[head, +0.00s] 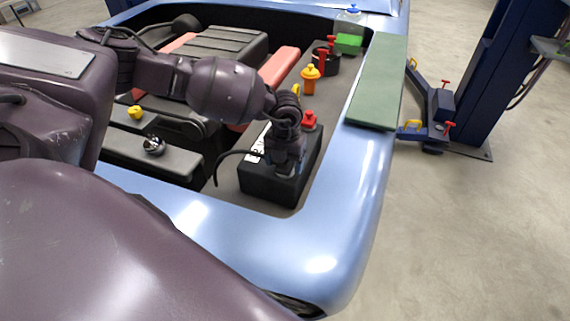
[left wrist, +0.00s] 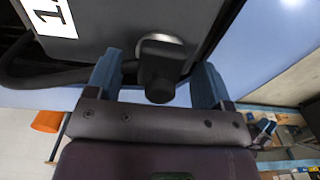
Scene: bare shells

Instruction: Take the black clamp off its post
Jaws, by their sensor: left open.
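The black clamp (left wrist: 162,60) shows in the left wrist view, between the two blue fingers of my left gripper (left wrist: 157,85). The fingers are open on either side of it, and I see no clear contact. A dark cable (left wrist: 50,76) runs along the left there. In the head view my left gripper (head: 286,168) points down over the black battery (head: 276,190) and hides the clamp. The post is hidden under the clamp. My right gripper is not in view.
A red cap (head: 309,121) sits at the battery's far end, close to my left wrist. A yellow-orange bottle (head: 310,80) stands beyond it. The blue car body edge (head: 335,215) rims the bay, with a green board (head: 378,85) on the right edge.

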